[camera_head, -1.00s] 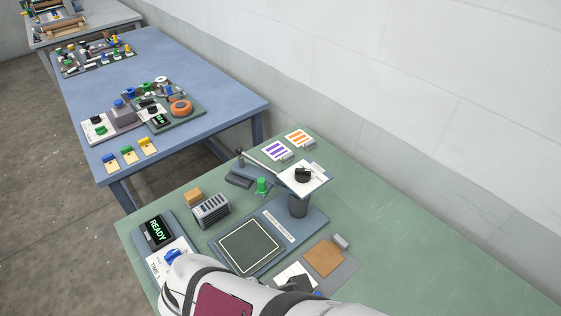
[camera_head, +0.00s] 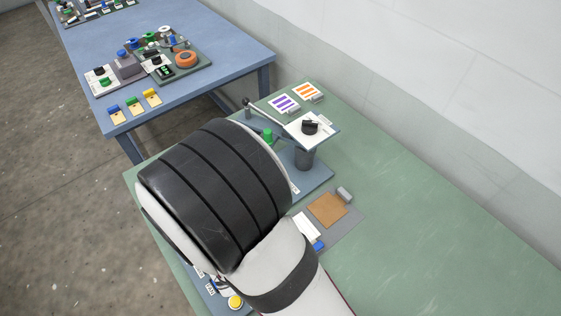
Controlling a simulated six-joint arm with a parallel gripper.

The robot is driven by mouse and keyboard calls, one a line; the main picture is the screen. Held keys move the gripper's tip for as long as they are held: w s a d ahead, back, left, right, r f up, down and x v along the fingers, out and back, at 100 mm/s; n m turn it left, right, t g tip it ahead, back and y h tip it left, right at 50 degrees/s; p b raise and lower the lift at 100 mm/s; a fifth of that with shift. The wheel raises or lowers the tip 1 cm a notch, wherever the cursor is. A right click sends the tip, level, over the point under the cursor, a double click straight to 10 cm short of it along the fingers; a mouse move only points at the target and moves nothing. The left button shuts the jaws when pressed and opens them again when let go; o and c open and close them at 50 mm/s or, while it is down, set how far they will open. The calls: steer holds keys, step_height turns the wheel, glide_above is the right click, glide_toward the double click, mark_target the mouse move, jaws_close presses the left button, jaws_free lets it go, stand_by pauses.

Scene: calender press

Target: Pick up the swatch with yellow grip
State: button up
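The swatch with yellow grip (camera_head: 153,98) lies on the near edge of the blue table. It is a small cream card with a yellow block on top, the rightmost of three alike. The swatch with green grip (camera_head: 134,107) lies to its left, and the swatch with blue grip (camera_head: 116,115) is left of that. Nothing covers the yellow-grip swatch. My arm's large black ribbed link and white links fill the lower middle of the view. My gripper does not show, so I cannot see its fingers.
The blue table (camera_head: 215,58) holds a panel with an orange knob (camera_head: 186,59) behind the swatches. The green table (camera_head: 395,215) carries a raised white plate (camera_head: 300,130), a brown square (camera_head: 327,209) and two striped cards. A gap separates the tables. A yellow button (camera_head: 235,301) shows below.

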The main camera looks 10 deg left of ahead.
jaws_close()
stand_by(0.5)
